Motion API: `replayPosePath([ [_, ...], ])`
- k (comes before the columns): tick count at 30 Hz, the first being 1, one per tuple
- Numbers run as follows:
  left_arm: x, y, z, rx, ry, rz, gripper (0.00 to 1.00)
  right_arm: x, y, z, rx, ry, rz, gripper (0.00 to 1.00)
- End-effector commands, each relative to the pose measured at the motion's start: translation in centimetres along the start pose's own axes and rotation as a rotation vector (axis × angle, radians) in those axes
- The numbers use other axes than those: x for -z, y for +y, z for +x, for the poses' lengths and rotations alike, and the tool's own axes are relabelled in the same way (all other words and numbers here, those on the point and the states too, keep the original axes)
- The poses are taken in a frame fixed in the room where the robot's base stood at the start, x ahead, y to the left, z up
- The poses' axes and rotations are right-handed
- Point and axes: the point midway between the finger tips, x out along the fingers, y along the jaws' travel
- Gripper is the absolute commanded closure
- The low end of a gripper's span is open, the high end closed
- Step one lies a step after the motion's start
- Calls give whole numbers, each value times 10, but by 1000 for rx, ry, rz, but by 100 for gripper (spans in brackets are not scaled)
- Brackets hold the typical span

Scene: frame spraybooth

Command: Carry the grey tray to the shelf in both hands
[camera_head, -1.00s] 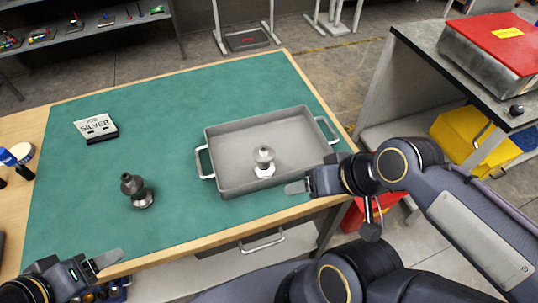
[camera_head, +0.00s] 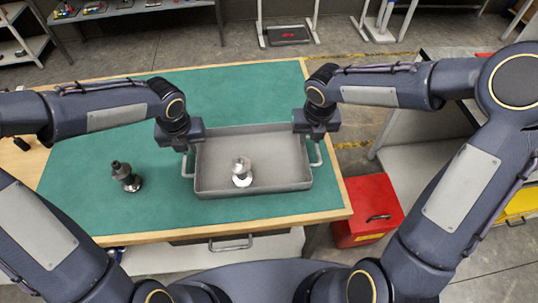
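The grey tray (camera_head: 275,182) lies on the green mat near the right end of the workbench, with a handle at each short side. A small silver fitting with a pale round base (camera_head: 242,173) stands inside it. My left gripper (camera_head: 185,152) points down at the left handle (camera_head: 187,172). My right gripper (camera_head: 316,142) points down at the right handle (camera_head: 317,156). The gripper bodies and arms hide most of the fingers, so I cannot tell whether they are closed on the handles. The tray appears to rest on the mat.
A dark and silver fitting (camera_head: 124,177) stands on the green mat (camera_head: 95,205) left of the tray. A red box (camera_head: 368,208) is on the floor right of the bench. A grey shelf (camera_head: 130,10) with small items stands at the back left. A grey side table is at the right.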

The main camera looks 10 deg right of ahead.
Motion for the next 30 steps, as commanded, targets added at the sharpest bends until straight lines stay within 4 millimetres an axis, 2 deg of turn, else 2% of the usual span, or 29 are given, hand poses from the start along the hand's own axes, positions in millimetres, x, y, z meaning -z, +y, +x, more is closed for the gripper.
replayPosePath([
  [3, -3, -3, 3, 3, 1, 51, 86, -3, 3, 3, -2, 2, -51, 72],
  [11, -2, -3, 4, 2, 2, 49, 86, -2, 3, 4, -2, 2, -49, 72],
  [14, -2, -2, 11, 2, 3, 49, 86, -2, 3, 11, -2, 4, -49, 72],
  [24, -1, -3, 60, 3, 6, 48, 86, -1, 3, 60, -2, 5, -49, 72],
  [30, -2, -3, 78, 2, 2, 47, 86, -2, 3, 78, -2, 4, -47, 72],
])
